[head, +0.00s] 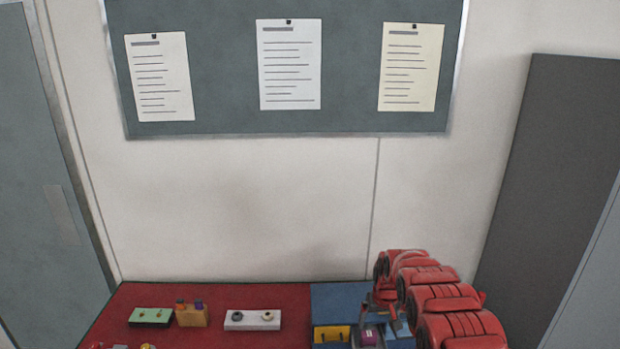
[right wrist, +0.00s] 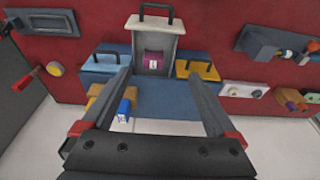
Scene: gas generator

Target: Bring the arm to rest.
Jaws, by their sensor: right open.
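My right arm (head: 440,300) is red and comes in at the lower right of the head view. Its gripper (head: 392,318) is small and partly hidden there, over the blue box (head: 340,298). In the right wrist view the gripper (right wrist: 158,72) has its two grey fingers wide apart, with nothing held between them. Beyond the fingertips is the blue box, with a grey drawer-like part (right wrist: 167,28) that has a black handle and a purple block (right wrist: 153,60) in it. My left gripper is not in view.
A yellow part (right wrist: 197,69) with a black handle is on the blue box. A notice board (head: 300,65) hangs on the wall; a dark panel (head: 540,170) stands right.

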